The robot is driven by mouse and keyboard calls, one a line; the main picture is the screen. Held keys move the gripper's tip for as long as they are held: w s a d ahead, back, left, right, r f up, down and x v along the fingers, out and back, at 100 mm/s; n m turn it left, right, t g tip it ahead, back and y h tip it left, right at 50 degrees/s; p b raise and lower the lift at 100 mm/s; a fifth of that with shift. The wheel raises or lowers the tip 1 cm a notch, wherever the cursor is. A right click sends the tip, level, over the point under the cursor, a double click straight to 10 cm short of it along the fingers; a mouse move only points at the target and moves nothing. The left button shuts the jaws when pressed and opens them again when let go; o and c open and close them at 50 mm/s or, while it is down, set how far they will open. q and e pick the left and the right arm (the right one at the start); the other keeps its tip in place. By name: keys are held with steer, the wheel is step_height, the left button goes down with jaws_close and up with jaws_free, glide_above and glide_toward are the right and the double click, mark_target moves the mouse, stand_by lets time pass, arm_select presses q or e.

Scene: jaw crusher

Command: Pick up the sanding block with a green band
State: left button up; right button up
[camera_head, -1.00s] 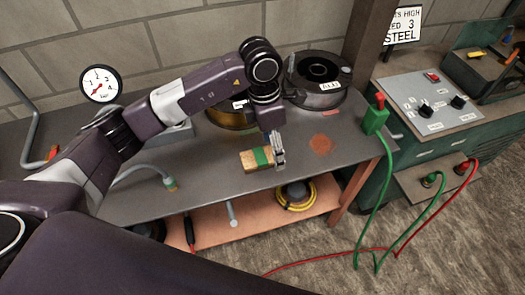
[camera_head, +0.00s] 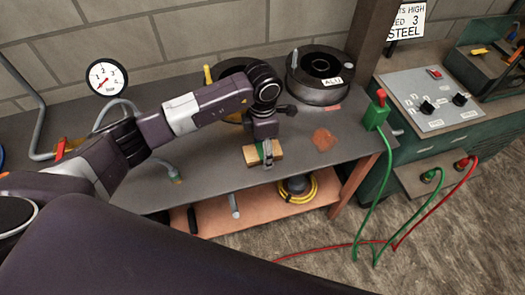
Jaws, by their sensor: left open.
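The sanding block (camera_head: 250,156) is a tan wooden block lying on the grey bench top, near its front edge. Its green band is mostly hidden behind my left gripper; a little green shows beside the fingers. My left gripper (camera_head: 267,159) points down at the middle of the block and is open, with its fingers at the band. I cannot tell whether they touch the block. My right gripper is out of view.
A dark round spool marked ALU (camera_head: 320,75) stands behind on the bench (camera_head: 215,170). A reddish patch (camera_head: 324,139) lies right of the block. A green clamp (camera_head: 376,113) is at the bench's right end. A yellow coil (camera_head: 298,188) lies on the lower shelf.

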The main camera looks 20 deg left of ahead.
mark_target(262, 150)
arm_select(q)
steer(key=c, duration=1.2)
steer(key=shift+r, duration=0.1)
step_height(262, 150, up, 20)
steer(key=b, duration=0.2)
steer(key=shift+b, duration=0.35)
steer(key=o, duration=0.5)
steer(key=c, duration=0.4)
